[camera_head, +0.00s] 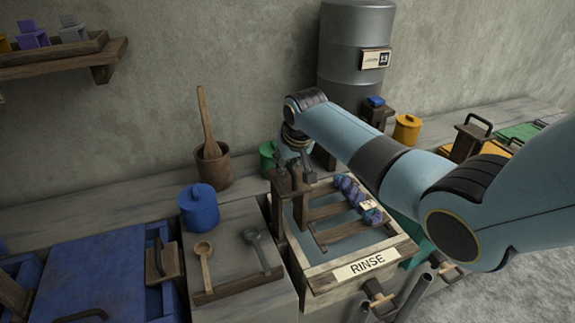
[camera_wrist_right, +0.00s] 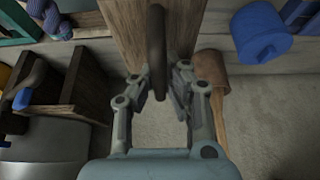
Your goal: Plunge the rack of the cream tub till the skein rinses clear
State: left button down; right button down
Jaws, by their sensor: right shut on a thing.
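The cream tub (camera_head: 318,283), labelled RINSE, stands on the bench with grey-blue water in it. Its wooden rack (camera_head: 331,210) spans the tub, and a blue-purple skein (camera_head: 349,190) with a small pale tag lies over its bars at the right. How deep the skein sits is hard to tell. My right gripper (camera_head: 296,175) is at the rack's back left upright. In the wrist view my right gripper (camera_wrist_right: 157,88) is shut on the rack's dark curved handle (camera_wrist_right: 156,40). The skein (camera_wrist_right: 50,17) shows at that view's upper left. My left gripper is not in view.
A blue-lidded tub (camera_head: 85,275) is further left. A grey metal tank (camera_head: 352,60) stands behind. My right arm covers the area right of the tub.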

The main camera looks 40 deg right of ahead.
jog(key=shift+s+f+b, duration=0.1)
jog(key=shift+f+b, duration=6.3)
jog(key=shift+f, duration=2.9)
jog(key=shift+r, duration=0.15)
notch_tip(320, 180, up, 16)
jog(key=p, duration=1.6)
jog(key=shift+d+f, duration=0.1)
jog(key=shift+f, duration=0.2)
notch_tip(320, 180, down, 16)
jog(key=b, duration=1.3)
jog(key=shift+r, duration=0.3)
